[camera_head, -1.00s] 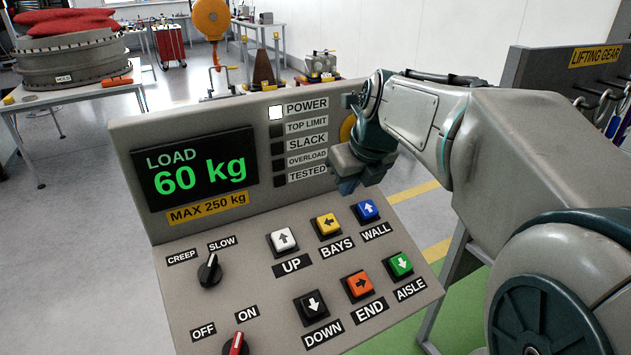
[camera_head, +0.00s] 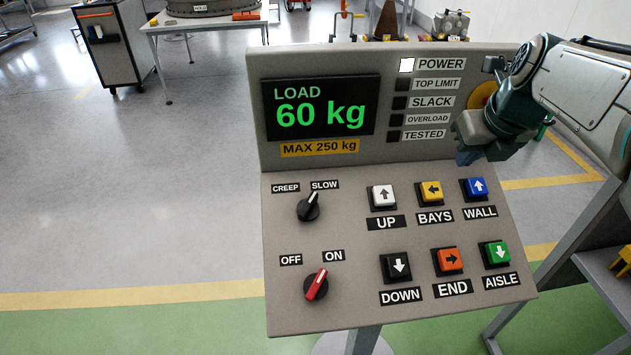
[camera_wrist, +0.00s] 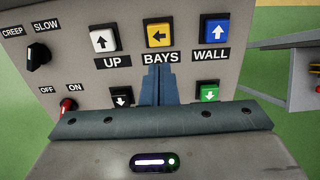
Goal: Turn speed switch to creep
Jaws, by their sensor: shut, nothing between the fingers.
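The speed switch (camera_head: 308,207) is a black rotary knob at the left of the sloped control panel (camera_head: 350,180). Its white line points up and right, toward the SLOW label (camera_head: 325,185); the CREEP label (camera_head: 286,188) is at its upper left. The knob also shows at the left edge of the wrist view (camera_wrist: 38,54). My gripper (camera_head: 468,157) hangs at the panel's right side, above the BAYS and WALL buttons and well apart from the switch. In the wrist view my blue fingers (camera_wrist: 156,72) are together and empty, in front of the buttons below the BAYS label.
A red ON/OFF switch (camera_head: 316,284) sits below the speed switch, turned toward ON. Direction buttons, such as the white UP button (camera_head: 383,196), fill the panel's right half. The load display (camera_head: 320,108) reads 60 kg. The floor left of the panel is clear.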

